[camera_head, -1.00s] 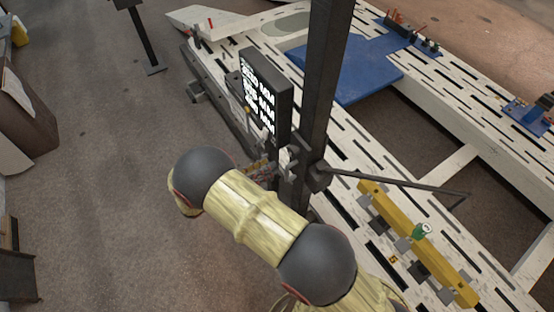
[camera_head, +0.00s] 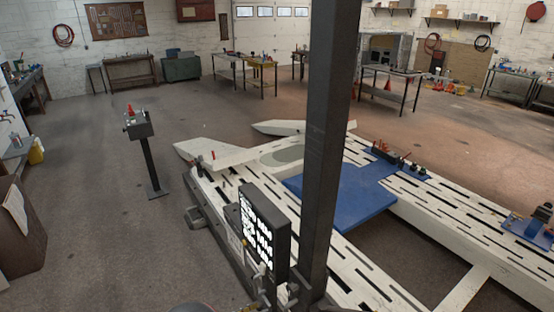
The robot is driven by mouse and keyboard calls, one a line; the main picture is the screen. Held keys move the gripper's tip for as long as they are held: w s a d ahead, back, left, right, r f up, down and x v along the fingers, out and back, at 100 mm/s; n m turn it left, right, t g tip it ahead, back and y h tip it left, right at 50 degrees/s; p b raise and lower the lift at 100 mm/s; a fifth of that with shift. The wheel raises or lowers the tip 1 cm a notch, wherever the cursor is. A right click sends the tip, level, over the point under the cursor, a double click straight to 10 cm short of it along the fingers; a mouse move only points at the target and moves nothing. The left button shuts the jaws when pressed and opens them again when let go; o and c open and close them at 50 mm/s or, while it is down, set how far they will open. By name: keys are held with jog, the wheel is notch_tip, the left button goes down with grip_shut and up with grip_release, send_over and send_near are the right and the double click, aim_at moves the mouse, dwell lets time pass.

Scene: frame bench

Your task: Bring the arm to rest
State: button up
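My gripper is not in view. Only a small dark, reddish rounded piece, likely part of my arm, shows at the bottom edge of the head view, left of the middle. The rest of the arm is below the picture. Whether the arm is still or moving cannot be told from this piece.
A dark upright post (camera_head: 326,150) stands close in front. A display panel (camera_head: 264,231) hangs left of it. A white slotted frame bench (camera_head: 440,200) with a blue plate (camera_head: 350,191) fills the right. A control pedestal (camera_head: 148,165) stands left. The floor (camera_head: 100,240) at left is clear.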

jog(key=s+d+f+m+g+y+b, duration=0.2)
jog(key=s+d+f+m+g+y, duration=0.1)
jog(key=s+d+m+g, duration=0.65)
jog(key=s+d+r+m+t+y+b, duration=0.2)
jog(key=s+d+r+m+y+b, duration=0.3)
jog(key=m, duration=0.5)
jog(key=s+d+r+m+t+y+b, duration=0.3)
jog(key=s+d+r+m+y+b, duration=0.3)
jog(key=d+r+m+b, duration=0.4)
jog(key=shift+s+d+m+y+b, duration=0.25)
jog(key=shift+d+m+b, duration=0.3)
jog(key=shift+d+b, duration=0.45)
